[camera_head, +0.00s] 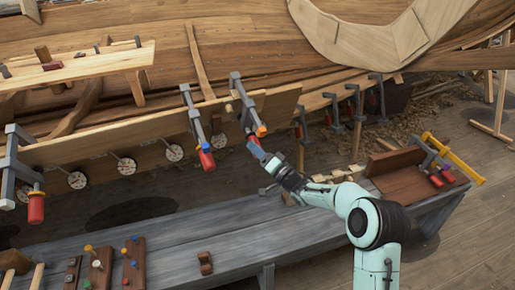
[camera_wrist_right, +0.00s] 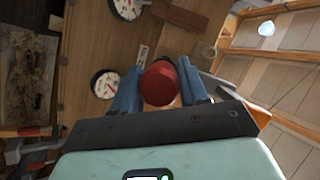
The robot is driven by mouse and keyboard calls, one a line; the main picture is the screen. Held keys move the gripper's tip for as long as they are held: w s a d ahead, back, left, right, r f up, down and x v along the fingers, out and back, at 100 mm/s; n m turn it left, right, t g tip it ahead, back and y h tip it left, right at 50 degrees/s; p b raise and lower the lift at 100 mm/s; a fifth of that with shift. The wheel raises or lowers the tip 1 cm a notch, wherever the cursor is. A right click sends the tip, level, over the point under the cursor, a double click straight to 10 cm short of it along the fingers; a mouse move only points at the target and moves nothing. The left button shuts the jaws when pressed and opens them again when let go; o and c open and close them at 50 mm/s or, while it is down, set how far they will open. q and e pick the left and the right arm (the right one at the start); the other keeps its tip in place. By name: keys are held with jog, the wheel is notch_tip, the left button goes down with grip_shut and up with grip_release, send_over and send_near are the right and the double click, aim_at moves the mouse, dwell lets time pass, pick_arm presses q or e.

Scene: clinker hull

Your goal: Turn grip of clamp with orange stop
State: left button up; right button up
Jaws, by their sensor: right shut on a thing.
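The clamp with the orange stop (camera_head: 261,131) hangs on the plank edge near the middle of the head view, its dark metal frame (camera_head: 240,97) upright. My right gripper (camera_head: 257,149) reaches it from below right and is shut on its red grip, mostly hidden there by the fingers. In the right wrist view the round end of the red grip (camera_wrist_right: 160,84) sits between the two blue fingers (camera_wrist_right: 160,90). A bit of orange (camera_wrist_right: 262,116) shows beside the right finger. My left gripper is not in view.
A neighbouring clamp with a red grip (camera_head: 207,160) hangs just left; another (camera_head: 36,207) is at far left. Round dials (camera_head: 173,153) line the plank. A grey bench (camera_head: 210,233) runs below, with wooden tool blocks (camera_head: 132,262) and a yellow-barred clamp (camera_head: 455,160).

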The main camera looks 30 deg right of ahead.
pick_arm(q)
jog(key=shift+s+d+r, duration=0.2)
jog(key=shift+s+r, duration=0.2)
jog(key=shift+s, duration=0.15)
pick_arm(e)
jog(key=shift+f+m+t+y, duration=0.1)
jog(key=shift+m+t+y, duration=0.2)
jog(key=shift+m, duration=0.4)
jog(key=o, duration=1)
jog(key=shift+s, duration=0.1)
pick_arm(q)
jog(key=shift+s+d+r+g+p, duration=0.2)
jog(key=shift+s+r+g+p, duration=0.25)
jog(key=shift+p, duration=0.2)
pick_arm(e)
jog(key=v, duration=1.3)
jog(key=shift+s+d, duration=0.1)
jog(key=shift+s, duration=0.1)
